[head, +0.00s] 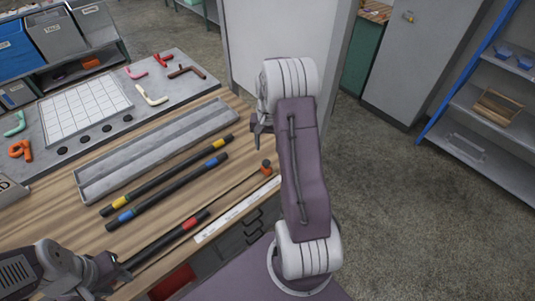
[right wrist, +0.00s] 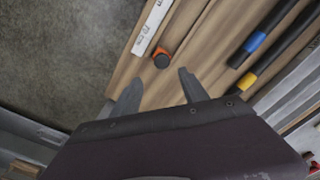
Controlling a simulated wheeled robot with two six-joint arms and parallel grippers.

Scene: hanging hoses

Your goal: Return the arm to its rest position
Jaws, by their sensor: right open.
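My right arm rises through the middle of the head view, and its gripper (head: 259,136) hangs over the right end of the workbench. In the right wrist view its two fingers (right wrist: 158,92) are spread apart with nothing between them. My left gripper (head: 112,277) is at the lower left of the head view, at the near end of a black hose with a red band (head: 178,233). Whether its jaws are closed on that hose cannot be made out.
A grey trough (head: 160,147) and a panel with a white grid (head: 85,107) lie on the bench. An orange-and-black round piece (head: 266,167) and a white ruler (head: 236,210) are near its front edge. Open floor (head: 400,200) lies right; shelves (head: 490,130) stand beyond.

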